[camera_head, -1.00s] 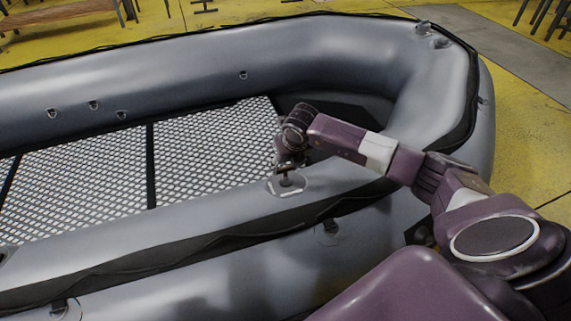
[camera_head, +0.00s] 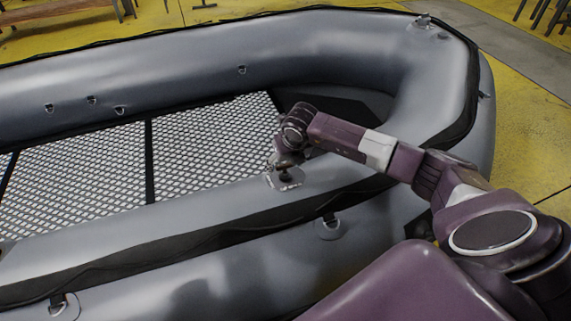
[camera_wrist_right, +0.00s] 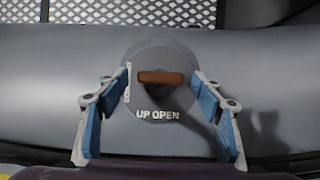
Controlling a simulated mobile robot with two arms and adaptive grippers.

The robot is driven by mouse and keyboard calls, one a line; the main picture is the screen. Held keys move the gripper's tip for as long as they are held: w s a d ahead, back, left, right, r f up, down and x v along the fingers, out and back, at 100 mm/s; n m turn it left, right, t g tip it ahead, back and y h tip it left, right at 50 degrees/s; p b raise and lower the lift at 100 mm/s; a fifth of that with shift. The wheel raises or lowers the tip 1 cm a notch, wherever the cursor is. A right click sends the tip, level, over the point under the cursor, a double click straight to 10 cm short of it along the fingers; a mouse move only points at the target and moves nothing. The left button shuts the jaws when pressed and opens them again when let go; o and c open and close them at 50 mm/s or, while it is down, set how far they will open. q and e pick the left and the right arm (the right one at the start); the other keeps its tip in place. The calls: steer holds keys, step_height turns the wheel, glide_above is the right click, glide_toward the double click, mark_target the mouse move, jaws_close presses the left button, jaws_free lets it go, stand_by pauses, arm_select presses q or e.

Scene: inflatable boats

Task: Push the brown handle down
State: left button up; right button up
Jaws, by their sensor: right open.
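The brown handle (camera_wrist_right: 161,77) is a short horizontal bar in the right wrist view. It sits on a round grey plate (camera_wrist_right: 162,106) on the boat tube, above the white words "UP OPEN". In the head view the plate (camera_head: 285,179) shows on the near tube, and my gripper hides the handle. My right gripper (camera_wrist_right: 163,80) is open. Its blue-padded fingers stand to the left and right of the handle, with room on both sides. In the head view the gripper (camera_head: 285,172) is over the plate. I cannot tell whether it touches it. My left gripper is not in view.
The grey inflatable boat (camera_head: 130,235) fills most of the head view, with a metal-patterned floor (camera_head: 90,170) inside. A metal ring patch (camera_head: 328,227) is on its near side. Benches (camera_head: 70,14) stand at the far left on the yellow floor.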

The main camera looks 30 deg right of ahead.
steer(key=shift+r, duration=0.1)
steer(key=v, duration=1.1)
steer(key=shift+s+r, duration=0.3)
steer(key=shift+r, duration=0.05)
